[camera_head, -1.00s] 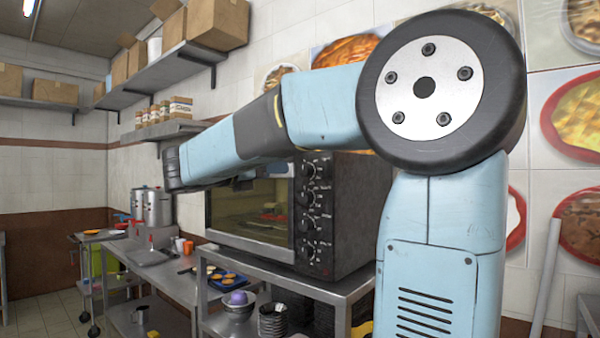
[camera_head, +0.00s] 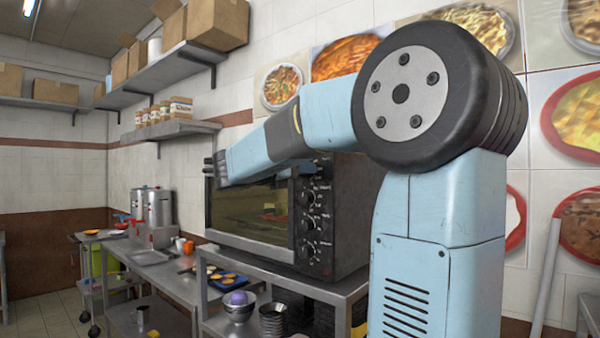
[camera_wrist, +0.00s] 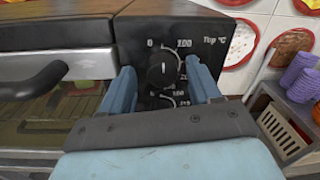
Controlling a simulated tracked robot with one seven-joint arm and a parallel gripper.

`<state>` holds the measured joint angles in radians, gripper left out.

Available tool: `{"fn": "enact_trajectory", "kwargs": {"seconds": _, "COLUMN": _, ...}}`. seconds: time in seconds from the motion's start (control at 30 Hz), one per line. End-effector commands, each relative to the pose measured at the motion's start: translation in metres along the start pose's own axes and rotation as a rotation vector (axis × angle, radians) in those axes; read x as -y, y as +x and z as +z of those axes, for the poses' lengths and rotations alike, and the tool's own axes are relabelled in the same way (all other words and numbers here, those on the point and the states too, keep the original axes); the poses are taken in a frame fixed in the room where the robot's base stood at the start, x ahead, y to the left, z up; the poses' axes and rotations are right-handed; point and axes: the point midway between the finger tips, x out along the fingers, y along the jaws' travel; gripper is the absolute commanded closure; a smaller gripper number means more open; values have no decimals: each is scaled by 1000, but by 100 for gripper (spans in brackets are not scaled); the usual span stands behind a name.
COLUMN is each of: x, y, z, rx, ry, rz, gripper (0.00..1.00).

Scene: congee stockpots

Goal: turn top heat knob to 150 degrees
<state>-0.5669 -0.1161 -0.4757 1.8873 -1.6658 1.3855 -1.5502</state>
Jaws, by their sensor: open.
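The top heat knob (camera_wrist: 160,75) is a round black dial in the wrist view, on the oven's black panel beside the label "Top °C". Its white pointer mark points roughly up, between the printed 0 and 100. My gripper (camera_wrist: 160,68) has its two blue fingers apart, one on each side of the knob. I cannot tell whether either finger touches it. In the head view the oven (camera_head: 345,220) stands on a metal table, and my arm hides my gripper and the top knob area.
More knobs (camera_head: 309,222) run down the panel below. A dark oven door handle (camera_wrist: 35,82) sticks out left of my gripper in the wrist view. A shelf with purple stacked items (camera_wrist: 300,78) and a white basket (camera_wrist: 280,128) stands at right.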

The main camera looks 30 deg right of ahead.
Motion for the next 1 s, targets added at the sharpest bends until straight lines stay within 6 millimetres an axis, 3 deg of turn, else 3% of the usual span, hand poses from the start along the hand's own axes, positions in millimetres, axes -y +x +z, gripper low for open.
{"fn": "enact_trajectory", "kwargs": {"seconds": 0.07, "x": 0, "y": 0, "z": 0, "rx": 0, "ry": 0, "rz": 0, "gripper": 39}}
{"fn": "enact_trajectory", "kwargs": {"seconds": 0.63, "x": 0, "y": 0, "z": 0, "rx": 0, "ry": -1, "rz": 0, "gripper": 93}}
{"fn": "enact_trajectory", "kwargs": {"seconds": 1.0, "x": 1, "y": 2, "z": 0, "rx": -4, "ry": 62, "rz": -2, "gripper": 94}}
